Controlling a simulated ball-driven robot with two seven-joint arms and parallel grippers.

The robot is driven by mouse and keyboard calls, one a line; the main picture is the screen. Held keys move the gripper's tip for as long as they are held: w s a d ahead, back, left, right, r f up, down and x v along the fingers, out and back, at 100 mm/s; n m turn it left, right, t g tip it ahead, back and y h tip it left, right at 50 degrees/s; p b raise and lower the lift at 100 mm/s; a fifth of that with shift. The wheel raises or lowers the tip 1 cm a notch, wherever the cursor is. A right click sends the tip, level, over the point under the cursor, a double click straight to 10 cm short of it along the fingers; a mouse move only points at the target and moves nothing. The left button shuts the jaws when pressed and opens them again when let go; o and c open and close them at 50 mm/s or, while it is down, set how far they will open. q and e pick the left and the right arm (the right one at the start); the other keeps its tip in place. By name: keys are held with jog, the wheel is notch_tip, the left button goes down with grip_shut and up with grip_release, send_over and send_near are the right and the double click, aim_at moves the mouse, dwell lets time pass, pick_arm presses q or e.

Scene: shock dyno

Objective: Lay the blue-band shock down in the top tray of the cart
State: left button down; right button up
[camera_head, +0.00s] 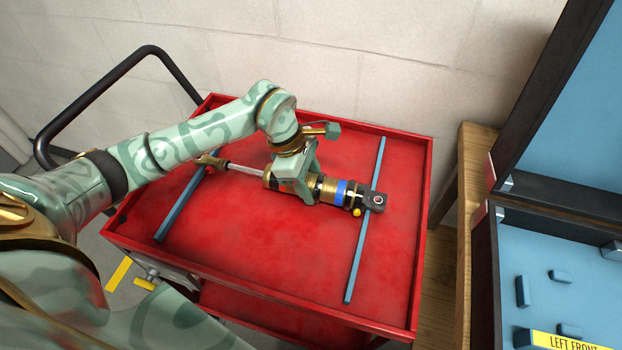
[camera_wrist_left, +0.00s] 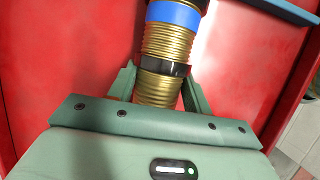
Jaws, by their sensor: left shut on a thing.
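The blue-band shock (camera_head: 341,191) lies across the top tray of the red cart (camera_head: 258,262), level or nearly so. Its shaft end points left over the left blue strip (camera_head: 180,204), and its black eye end is over the right blue strip (camera_head: 366,222). I cannot tell whether it rests on the strips. My left gripper (camera_head: 305,188) is shut on its gold body from above. In the left wrist view, the shock's gold threads (camera_wrist_left: 160,88) sit between the two fingers, with the blue band beyond them. My right gripper is not in view.
The tray has a raised red rim, and its front area is bare. A black cart handle (camera_head: 108,92) stands at the left. At the right are a wooden bench (camera_head: 466,220) and an open black case with blue lining (camera_head: 563,262), labelled LEFT FRONT. A pale block wall is behind.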

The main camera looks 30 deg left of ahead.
pick_arm(q)
jog(key=c, duration=0.6)
grip_release()
jog(key=shift+o, duration=0.2)
jog(key=shift+s, duration=0.1)
jog(key=p+v, duration=0.5)
jog(key=v, duration=1.1)
jog(key=shift+a, duration=0.15)
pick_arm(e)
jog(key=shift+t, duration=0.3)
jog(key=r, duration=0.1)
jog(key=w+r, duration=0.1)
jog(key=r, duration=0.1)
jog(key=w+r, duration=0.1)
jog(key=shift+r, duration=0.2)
